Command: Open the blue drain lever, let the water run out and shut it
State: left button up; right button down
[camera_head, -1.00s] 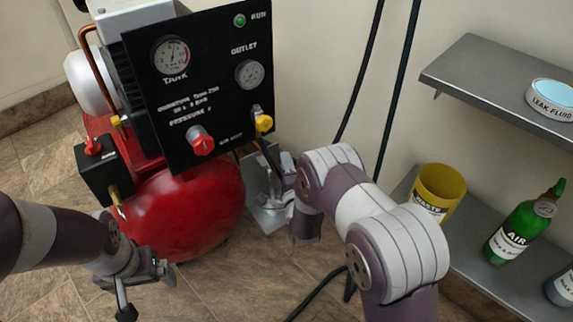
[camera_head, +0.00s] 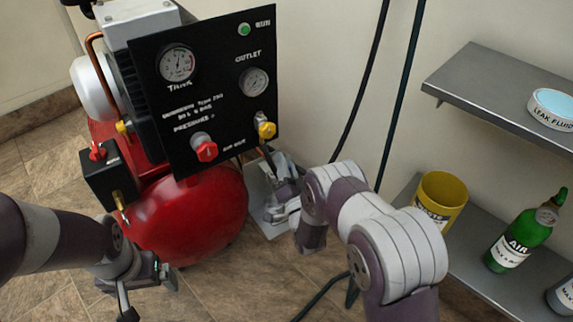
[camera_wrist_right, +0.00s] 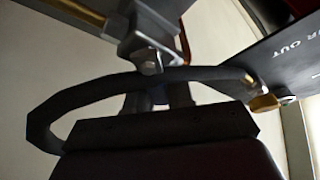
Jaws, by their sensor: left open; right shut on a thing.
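The compressor's red tank (camera_head: 195,212) stands at the left in the head view, under a black gauge panel (camera_head: 215,85). My right gripper (camera_head: 283,195) is low beside the tank's right side. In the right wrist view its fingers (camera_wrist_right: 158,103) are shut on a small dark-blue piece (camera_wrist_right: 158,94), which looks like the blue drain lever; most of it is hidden. No blue lever or running water shows in the head view. My left gripper (camera_head: 148,285) is open and empty in front of the tank's lower left.
A black hose (camera_wrist_right: 70,118) loops close around my right fingers. The panel has a red knob (camera_head: 205,150) and a yellow valve (camera_head: 266,129). At the right, a shelf (camera_head: 480,85) holds leak fluid (camera_head: 553,108); below stand a yellow waste bin (camera_head: 440,200) and a green bottle (camera_head: 520,235).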

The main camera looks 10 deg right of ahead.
jog(key=shift+s+a+r+n+y, duration=0.15)
jog(key=shift+n+y, duration=0.1)
jog(key=shift+n, duration=0.35)
jog(key=shift+a+n+y, duration=0.15)
jog(key=shift+n+y, duration=0.15)
jog(key=shift+n, duration=0.3)
jog(key=shift+s+a+r+n+y, duration=0.15)
jog(key=shift+n+y, duration=0.1)
jog(key=shift+n, duration=0.35)
jog(key=c, duration=1.1)
grip_release()
jog(key=shift+w, duration=0.1)
jog(key=p+v, duration=0.4)
jog(key=v, duration=0.8)
jog(key=shift+s+f, duration=0.3)
